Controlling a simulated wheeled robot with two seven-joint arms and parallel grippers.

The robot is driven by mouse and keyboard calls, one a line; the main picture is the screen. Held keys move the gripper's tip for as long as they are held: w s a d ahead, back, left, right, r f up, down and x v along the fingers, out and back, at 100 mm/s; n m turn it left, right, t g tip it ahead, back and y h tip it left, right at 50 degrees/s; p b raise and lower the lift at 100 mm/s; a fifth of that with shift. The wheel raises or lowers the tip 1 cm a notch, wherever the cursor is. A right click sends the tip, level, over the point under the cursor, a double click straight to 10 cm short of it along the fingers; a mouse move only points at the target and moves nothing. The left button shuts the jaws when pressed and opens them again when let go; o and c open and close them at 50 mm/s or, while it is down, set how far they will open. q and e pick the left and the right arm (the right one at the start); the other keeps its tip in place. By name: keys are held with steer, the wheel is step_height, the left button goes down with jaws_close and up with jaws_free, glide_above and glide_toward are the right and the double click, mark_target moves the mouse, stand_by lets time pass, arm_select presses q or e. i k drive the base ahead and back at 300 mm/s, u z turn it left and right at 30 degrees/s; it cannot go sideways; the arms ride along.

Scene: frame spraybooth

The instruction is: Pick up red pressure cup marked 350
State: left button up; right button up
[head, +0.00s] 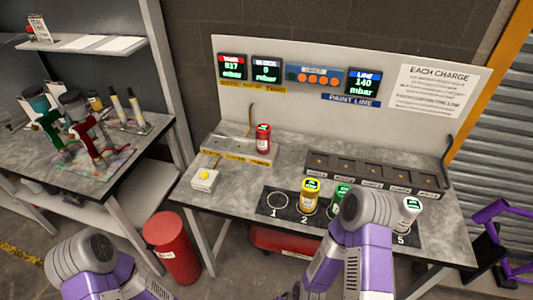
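A red cup (263,143) with a pale green display or label on top stands upright at the back of the workbench, at the right end of a grey fixture (237,149) with a yellow-lettered front strip. Its marking is too small to read. My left arm shows at the lower left and my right arm rises at the lower centre-right, in front of the bench. Only arm links show; neither gripper's fingers can be seen. The red cup stands clear of both arms.
On a black numbered mat (261,211), spot 1 is an empty ring. A yellow cup (310,197), green cup (341,193) and white-grey cup (409,212) stand there; my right arm hides spot 4. A button box (204,180) stands left, a slotted rack (375,171) behind.

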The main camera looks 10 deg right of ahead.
mark_target(262, 131)
steer(key=k, duration=0.25)
steer(key=z, duration=1.2)
steer(key=i, duration=0.75)
steer(key=u, duration=1.7)
